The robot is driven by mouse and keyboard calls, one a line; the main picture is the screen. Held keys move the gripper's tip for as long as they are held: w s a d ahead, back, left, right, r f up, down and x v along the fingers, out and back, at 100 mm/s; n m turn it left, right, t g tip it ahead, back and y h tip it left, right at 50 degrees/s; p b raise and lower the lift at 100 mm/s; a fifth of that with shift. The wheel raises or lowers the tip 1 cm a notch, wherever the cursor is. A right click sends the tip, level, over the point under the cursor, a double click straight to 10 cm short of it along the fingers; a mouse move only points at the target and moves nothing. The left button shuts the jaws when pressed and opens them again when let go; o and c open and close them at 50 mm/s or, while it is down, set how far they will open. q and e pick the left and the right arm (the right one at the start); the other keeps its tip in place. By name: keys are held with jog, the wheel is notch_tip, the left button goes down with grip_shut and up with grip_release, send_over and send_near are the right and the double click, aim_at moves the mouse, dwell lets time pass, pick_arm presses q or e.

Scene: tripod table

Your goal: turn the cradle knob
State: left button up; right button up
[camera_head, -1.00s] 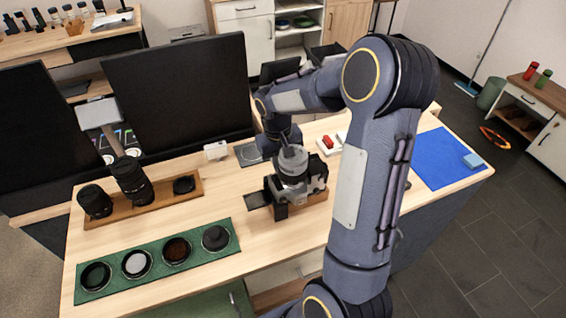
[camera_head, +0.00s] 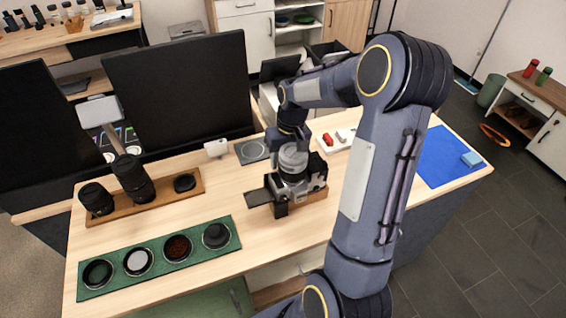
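A dark and silver camera-like device (camera_head: 312,186) sits on a small wooden cradle (camera_head: 314,199) in the middle of the table. A flat dark plate (camera_head: 258,197) sticks out at its left. I cannot make out the cradle knob. My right arm comes in from the bottom right and reaches over to the device from behind. My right gripper (camera_head: 292,170) is at the top of the device, but its fingertips cannot be told apart from it, nor whether they touch it. My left gripper is not in view.
A green mat (camera_head: 128,280) with several round lens-like pieces lies front left. A wooden tray (camera_head: 150,203) with black lenses stands behind it. Monitors (camera_head: 180,95) line the back. A blue mat (camera_head: 437,165) lies at the right. Bare tabletop surrounds the cradle's front and left.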

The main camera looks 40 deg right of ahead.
jog(key=r+p, duration=0.2)
jog(key=r, duration=0.1)
jog(key=r+p, duration=0.2)
jog(key=shift+s+d, duration=0.1)
jog(key=shift+d, duration=0.25)
dwell(0.7)
